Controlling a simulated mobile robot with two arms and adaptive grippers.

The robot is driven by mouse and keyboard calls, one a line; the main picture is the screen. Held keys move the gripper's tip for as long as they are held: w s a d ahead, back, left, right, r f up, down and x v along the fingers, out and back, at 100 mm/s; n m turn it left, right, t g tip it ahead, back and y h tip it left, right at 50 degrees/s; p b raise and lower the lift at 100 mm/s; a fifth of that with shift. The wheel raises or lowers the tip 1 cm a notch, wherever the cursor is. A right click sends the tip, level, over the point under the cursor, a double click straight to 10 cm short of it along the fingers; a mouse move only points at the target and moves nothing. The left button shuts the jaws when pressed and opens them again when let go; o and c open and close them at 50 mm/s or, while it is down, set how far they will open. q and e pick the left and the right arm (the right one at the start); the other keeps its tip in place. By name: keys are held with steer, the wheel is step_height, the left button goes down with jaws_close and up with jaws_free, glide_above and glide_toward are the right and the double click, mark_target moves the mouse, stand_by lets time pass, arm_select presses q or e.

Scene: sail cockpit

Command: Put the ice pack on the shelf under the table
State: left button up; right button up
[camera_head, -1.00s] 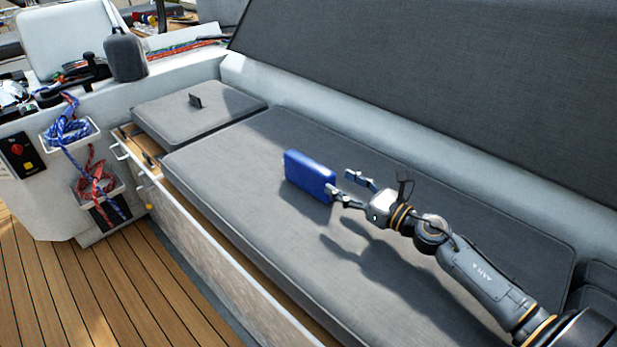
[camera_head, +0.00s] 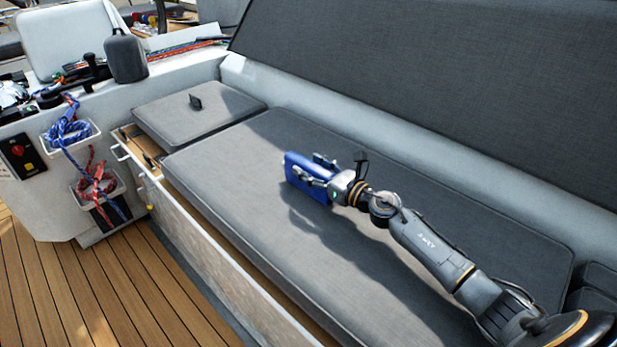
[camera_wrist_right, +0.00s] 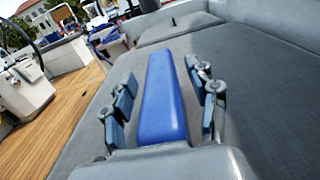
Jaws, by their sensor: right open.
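The blue ice pack (camera_head: 296,164) stands on edge on the long grey seat cushion (camera_head: 232,190). My right gripper (camera_head: 312,169) is open around it, with one finger on each side. In the right wrist view the ice pack (camera_wrist_right: 163,100) lies between the two open fingers of the gripper (camera_wrist_right: 165,105), with a visible gap on both sides. The near end of the ice pack is close to the palm. My left gripper is in no view. The table and its shelf are not seen.
The seat backrest (camera_head: 430,80) rises behind the cushion. A smaller cushion (camera_head: 190,118) lies at the far left end of the bench. Blue and red rope coils (camera_head: 68,130) hang on the console at left. The wooden deck (camera_head: 70,270) in front of the bench is clear.

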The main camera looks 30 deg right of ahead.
jaws_close()
steer(key=shift+r, duration=0.1)
stand_by(0.4)
